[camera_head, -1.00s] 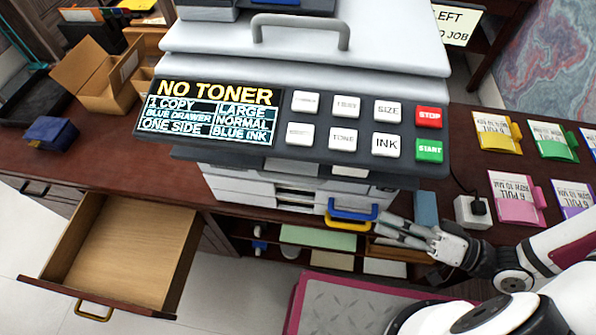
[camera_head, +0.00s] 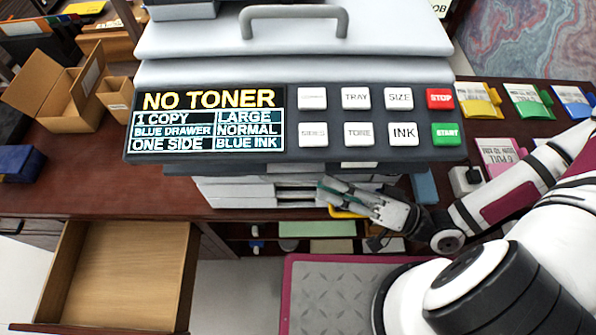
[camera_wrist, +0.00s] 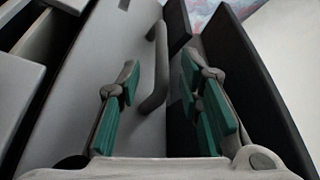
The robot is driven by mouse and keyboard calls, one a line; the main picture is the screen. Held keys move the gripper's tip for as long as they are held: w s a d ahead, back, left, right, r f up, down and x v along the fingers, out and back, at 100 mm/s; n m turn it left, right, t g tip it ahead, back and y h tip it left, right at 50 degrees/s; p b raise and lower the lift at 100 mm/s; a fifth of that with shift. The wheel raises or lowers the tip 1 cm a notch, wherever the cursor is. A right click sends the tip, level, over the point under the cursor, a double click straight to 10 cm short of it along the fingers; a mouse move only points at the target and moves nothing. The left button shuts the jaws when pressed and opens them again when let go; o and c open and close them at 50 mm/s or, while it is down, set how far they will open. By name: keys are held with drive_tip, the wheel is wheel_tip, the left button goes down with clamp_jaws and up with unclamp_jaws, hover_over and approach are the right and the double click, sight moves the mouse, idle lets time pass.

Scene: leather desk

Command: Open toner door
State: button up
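The copier (camera_head: 300,50) stands on the desk, and its display reads NO TONER. In the wrist view, a grey panel with a bar handle (camera_wrist: 156,75) fills the middle; it looks like the toner door (camera_wrist: 85,95) and appears shut. My gripper (camera_wrist: 158,95) is open, with one green-padded finger on each side of the handle in the picture. I cannot tell whether the pads touch it. In the head view, my gripper (camera_head: 324,190) is at the copier's front, below the button panel. The panel overhang hides the door there.
An open, empty wooden drawer (camera_head: 120,270) juts out at the lower left. A yellow drawer handle (camera_head: 345,213) is just below my gripper. Cardboard boxes (camera_head: 60,95) stand at the left, and coloured notes (camera_head: 480,100) lie on the right. Dark panels (camera_wrist: 250,85) flank the right finger.

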sight(299, 175)
drive_tip(key=p+x, duration=0.1)
drive_tip(key=x, duration=0.4)
drive_tip(key=shift+a+r, duration=0.1)
drive_tip(key=shift+a, duration=0.25)
drive_tip(key=shift+w+a, duration=0.25)
drive_tip(key=shift+a, duration=0.3)
clamp_jaws()
